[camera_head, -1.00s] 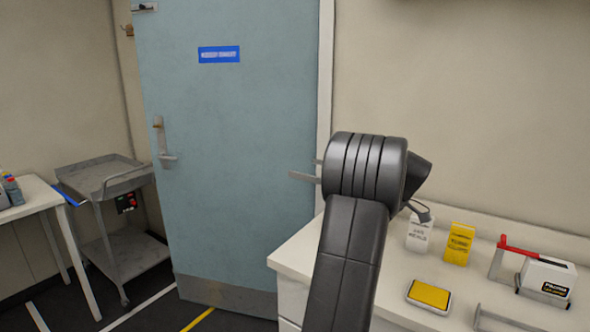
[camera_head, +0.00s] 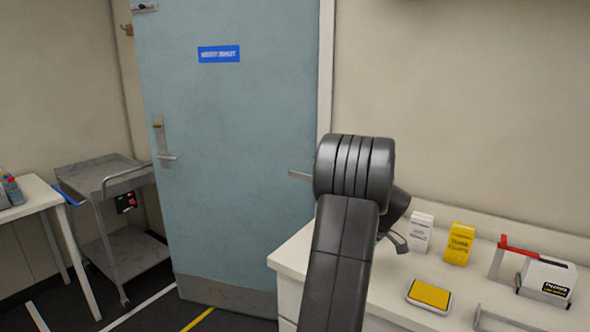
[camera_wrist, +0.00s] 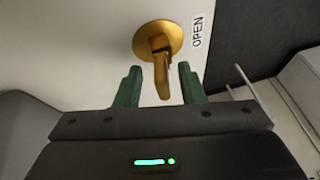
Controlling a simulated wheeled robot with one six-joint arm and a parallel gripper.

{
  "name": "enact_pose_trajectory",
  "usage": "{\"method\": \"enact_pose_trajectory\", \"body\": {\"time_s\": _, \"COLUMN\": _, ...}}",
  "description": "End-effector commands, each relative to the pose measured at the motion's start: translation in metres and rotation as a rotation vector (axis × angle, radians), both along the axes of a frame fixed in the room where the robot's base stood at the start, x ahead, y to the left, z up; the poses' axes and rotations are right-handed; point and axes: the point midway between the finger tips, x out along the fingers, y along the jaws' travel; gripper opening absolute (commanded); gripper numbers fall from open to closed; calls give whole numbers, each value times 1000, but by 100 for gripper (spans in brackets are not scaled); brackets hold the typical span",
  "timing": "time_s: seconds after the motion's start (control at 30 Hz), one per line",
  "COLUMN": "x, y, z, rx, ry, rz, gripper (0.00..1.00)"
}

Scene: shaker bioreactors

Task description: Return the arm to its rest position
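My arm, dark grey, rises in the middle of the head view in front of the door frame and the white counter. My gripper is mostly hidden behind the arm in the head view. In the wrist view my gripper (camera_wrist: 160,85) is open, with its two green fingers apart. A brass lever handle (camera_wrist: 160,60) on a round brass plate shows beyond the fingertips, its lower end in line with the gap. I cannot tell how far it is from the fingers. A white label reading OPEN (camera_wrist: 198,30) is beside it on a white surface.
A blue-grey door (camera_head: 230,150) stands behind the arm. The white counter (camera_head: 390,285) at right holds a white box (camera_head: 420,232), a yellow box (camera_head: 459,244), a yellow-topped device (camera_head: 430,295) and a red-handled item (camera_head: 516,246). A grey cart (camera_head: 112,175) and a white table (camera_head: 40,193) stand left.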

Motion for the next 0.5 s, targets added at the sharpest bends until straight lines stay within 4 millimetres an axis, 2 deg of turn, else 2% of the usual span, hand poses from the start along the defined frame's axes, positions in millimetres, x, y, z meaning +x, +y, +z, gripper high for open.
{"method": "enact_pose_trajectory", "body": {"time_s": 0.5, "x": -3, "y": -3, "z": 2, "rx": 0, "ry": 1, "rz": -500, "gripper": 36}}
